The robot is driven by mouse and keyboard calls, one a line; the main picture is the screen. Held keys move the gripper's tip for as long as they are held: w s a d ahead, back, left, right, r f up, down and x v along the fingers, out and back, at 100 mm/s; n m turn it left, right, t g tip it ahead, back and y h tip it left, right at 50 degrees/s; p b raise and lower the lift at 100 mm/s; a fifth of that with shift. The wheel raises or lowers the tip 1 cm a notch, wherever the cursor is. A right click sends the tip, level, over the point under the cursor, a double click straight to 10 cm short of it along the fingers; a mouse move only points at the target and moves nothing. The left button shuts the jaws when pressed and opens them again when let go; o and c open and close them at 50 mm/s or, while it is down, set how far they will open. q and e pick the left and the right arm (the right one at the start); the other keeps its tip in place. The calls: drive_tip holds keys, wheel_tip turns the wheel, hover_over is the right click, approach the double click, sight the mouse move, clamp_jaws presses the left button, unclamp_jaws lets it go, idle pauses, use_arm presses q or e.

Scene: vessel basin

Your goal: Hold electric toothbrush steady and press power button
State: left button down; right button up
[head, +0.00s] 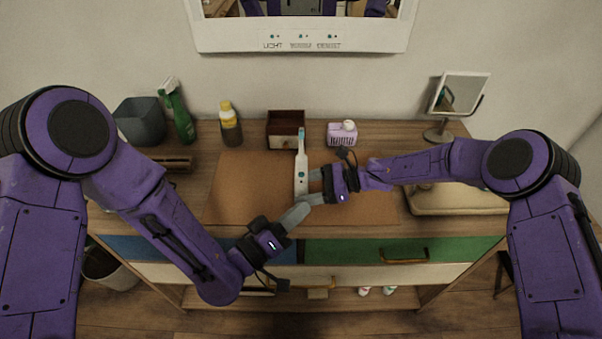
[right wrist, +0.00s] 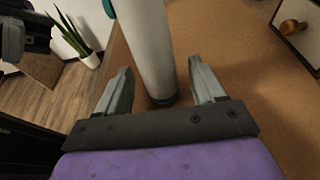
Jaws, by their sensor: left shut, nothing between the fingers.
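A white electric toothbrush (head: 301,160) with teal marks stands, apparently upright, on the brown mat (head: 235,185). In the right wrist view its white handle (right wrist: 148,45) runs up between the fingers and a teal button (right wrist: 108,8) shows at its left edge. My right gripper (right wrist: 161,65) is open around the handle, with a gap at the right finger. In the head view my right gripper (head: 314,187) reaches in from the right. My left gripper (head: 305,202) is shut and empty, its tips close in front of the handle's lower end. Whether they touch it is unclear.
Behind stand a green spray bottle (head: 178,115), a yellow-capped bottle (head: 230,125), a wooden box (head: 286,124) and a lilac basket (head: 341,136). A small mirror (head: 460,93) stands at right. The mat's left part is clear. Drawers (head: 400,250) lie below the front edge.

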drive_tip(key=v, duration=1.1)
drive_tip(key=shift+d, duration=0.1)
drive_tip(key=shift+d+r, duration=0.2)
drive_tip(key=shift+d, duration=0.25)
